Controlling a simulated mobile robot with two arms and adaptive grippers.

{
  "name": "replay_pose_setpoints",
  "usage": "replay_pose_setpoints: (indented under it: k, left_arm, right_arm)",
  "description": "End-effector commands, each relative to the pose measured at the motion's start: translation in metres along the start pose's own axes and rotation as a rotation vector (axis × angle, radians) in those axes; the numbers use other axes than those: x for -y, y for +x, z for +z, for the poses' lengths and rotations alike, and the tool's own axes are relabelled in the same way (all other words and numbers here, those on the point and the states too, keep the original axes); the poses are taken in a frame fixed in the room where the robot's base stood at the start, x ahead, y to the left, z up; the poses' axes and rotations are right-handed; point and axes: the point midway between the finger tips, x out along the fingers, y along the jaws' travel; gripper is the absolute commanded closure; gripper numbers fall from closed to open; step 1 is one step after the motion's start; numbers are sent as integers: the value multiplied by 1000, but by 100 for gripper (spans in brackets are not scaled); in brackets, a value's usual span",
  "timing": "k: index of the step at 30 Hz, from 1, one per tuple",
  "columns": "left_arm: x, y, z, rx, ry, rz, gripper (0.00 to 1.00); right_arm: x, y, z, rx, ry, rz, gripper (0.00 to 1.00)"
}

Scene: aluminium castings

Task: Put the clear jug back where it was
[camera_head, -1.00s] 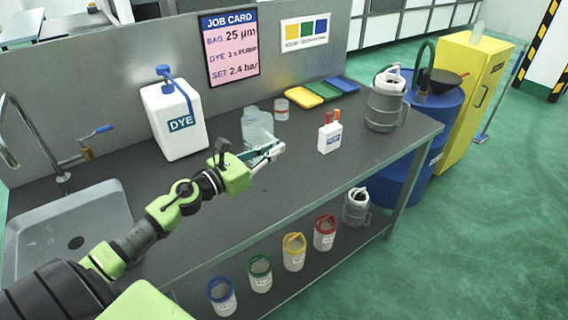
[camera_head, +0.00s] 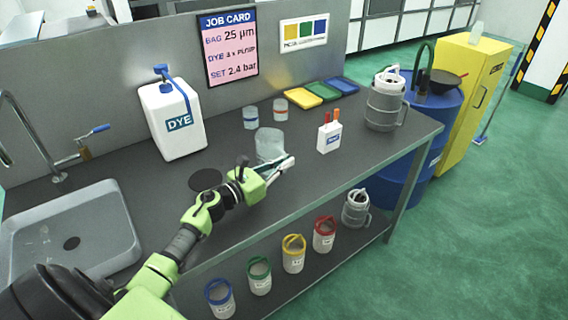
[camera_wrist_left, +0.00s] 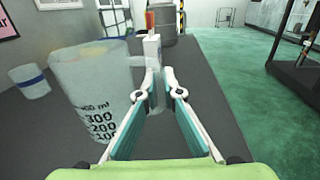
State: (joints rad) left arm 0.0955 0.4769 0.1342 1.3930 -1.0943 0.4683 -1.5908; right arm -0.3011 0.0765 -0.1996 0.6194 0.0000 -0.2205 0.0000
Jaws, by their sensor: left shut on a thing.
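The clear jug (camera_head: 269,143) is over the middle of the grey bench, roughly upright. Whether its base touches the bench I cannot tell. My left gripper (camera_head: 284,166) is at the jug's near right side, shut on the jug, apparently by its handle; the grip point is hard to make out. In the left wrist view the jug (camera_wrist_left: 92,85) stands left of the fingers (camera_wrist_left: 152,95), its black millilitre marks facing me. A dark round disc (camera_head: 205,180) lies bare on the bench to the left of the gripper. My right gripper is not in view.
A blue-banded cup (camera_head: 250,118) and a red-banded cup (camera_head: 280,108) stand behind the jug. A white box with red-tipped pens (camera_head: 329,137) is close on its right. The dye container (camera_head: 173,120) stands at left, the grey pitcher (camera_head: 385,105) at right.

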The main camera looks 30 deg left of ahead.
Motion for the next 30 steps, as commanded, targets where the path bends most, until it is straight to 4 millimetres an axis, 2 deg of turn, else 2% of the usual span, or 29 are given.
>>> replay_pose_setpoints:
  k: [5, 6, 7, 8, 20, 23, 30]
  left_arm:
    - [0, 0, -3, 0, 1, 0, 100]
    - [0, 0, -3, 0, 0, 0, 88]
    - [0, 0, -2, 0, 0, 0, 80]
    - [0, 0, -2, 0, 0, 0, 77]
    - [0, 0, 2, 0, 0, 0, 77]
    - [0, -10, -2, -2, 1, 1, 77]
    - [0, -57, -4, -4, 1, 0, 77]
  right_arm:
    - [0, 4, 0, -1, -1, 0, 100]
    - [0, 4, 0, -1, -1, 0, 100]
    - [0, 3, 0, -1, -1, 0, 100]
    - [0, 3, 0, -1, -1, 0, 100]
    - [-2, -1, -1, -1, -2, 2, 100]
    - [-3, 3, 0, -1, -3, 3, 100]
    - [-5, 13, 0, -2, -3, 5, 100]
